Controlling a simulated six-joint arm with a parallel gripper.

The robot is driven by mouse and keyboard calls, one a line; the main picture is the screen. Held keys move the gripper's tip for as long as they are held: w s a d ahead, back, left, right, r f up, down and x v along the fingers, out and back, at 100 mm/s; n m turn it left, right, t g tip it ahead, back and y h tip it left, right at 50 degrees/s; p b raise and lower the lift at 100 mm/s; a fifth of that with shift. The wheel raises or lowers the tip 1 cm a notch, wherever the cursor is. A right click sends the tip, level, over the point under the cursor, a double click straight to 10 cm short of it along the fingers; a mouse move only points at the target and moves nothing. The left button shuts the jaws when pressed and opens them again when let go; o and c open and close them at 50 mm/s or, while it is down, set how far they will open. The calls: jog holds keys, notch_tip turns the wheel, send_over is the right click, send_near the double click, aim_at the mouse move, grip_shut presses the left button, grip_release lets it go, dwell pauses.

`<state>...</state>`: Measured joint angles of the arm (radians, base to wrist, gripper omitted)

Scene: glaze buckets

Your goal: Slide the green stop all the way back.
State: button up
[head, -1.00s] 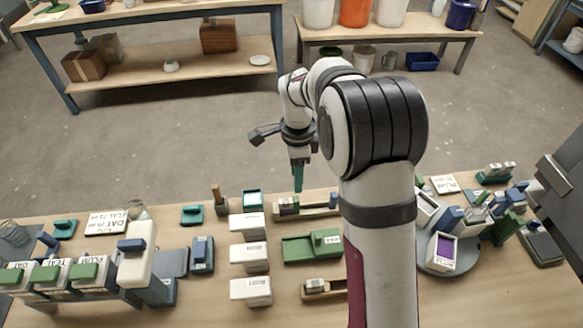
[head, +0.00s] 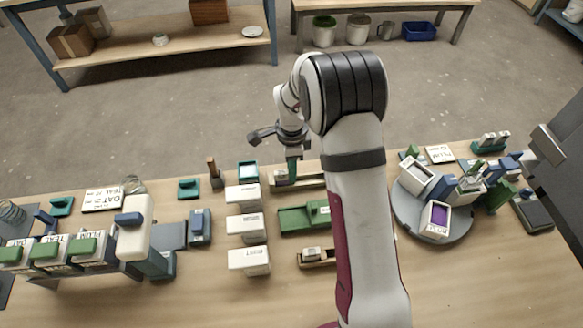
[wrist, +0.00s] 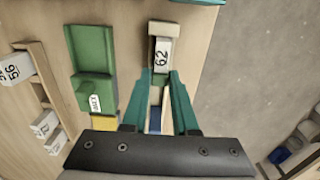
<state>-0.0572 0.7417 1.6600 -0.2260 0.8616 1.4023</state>
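A green block (head: 319,211), which looks like the green stop, sits at the right end of a flat green tray (head: 291,219) on the workbench. In the wrist view the green block (wrist: 95,94) is at the near end of the tray (wrist: 92,50), with a white label beside it. My gripper (head: 291,180) points down at a wooden rail behind that tray. In the wrist view my gripper's (wrist: 160,76) teal fingers are apart, one each side of the rail, below a white block marked 62 (wrist: 162,54). Whether they touch anything is unclear.
A second wooden rail (head: 318,262) lies in front of the green tray. White boxes (head: 244,227) stand to its left. A round turntable (head: 440,225) with several containers is to the right. My arm hides part of the bench.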

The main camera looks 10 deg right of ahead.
grip_shut()
jog(key=shift+d, duration=2.35)
jog(key=shift+o, duration=2.3)
grip_release()
notch_tip(320, 180, up, 7)
